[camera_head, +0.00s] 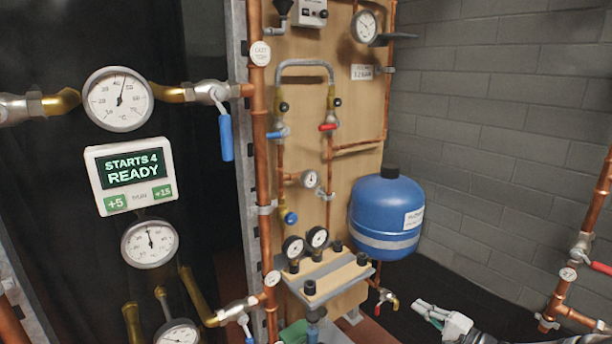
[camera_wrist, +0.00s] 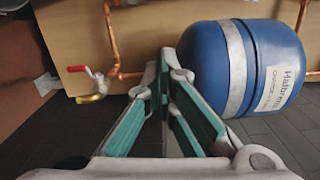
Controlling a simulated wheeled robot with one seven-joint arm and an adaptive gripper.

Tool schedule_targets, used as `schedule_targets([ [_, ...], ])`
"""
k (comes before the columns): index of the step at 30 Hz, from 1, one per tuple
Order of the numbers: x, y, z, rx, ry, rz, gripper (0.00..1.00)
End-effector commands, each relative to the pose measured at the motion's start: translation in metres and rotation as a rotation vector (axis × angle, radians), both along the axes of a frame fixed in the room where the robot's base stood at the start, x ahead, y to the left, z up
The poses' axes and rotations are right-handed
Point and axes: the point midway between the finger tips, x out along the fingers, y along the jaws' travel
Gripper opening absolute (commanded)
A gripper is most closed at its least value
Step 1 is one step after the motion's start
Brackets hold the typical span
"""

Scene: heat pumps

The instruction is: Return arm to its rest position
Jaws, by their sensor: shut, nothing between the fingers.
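My gripper (camera_head: 428,312) is at the lower right of the head view, in front of the dark floor and below the blue tank. Its fingers point left and slightly up. In the wrist view my gripper (camera_wrist: 168,75) shows its grey fingers with green pads, the tips together and nothing between them. The blue tank (camera_head: 387,215) hangs beside the wooden panel. In the wrist view the tank (camera_wrist: 243,68) is beyond the fingers and to their right, apart from them as far as I can tell.
A red-handled brass valve (camera_wrist: 92,84) on copper pipe is left of the fingers. Copper pipes (camera_head: 585,245) stand at the right edge by the grey block wall (camera_head: 490,110). A manifold shelf (camera_head: 325,278) with gauges juts from the panel. A display (camera_head: 132,175) reads "STARTS 4 READY".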

Motion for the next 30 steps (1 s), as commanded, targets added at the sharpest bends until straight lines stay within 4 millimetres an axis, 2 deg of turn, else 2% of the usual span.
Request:
schedule_targets([
  [11, -0.001, 0.03, 0.04, -0.057, 0.004, 0.134, 0.0],
  [20, -0.014, 0.074, 0.092, -0.155, 0.027, 0.326, 0.0],
  [26, -0.043, 0.119, 0.149, -0.286, 0.077, 0.529, 0.0],
  [30, -0.074, 0.147, 0.186, -0.393, 0.129, 0.662, 0.0],
])
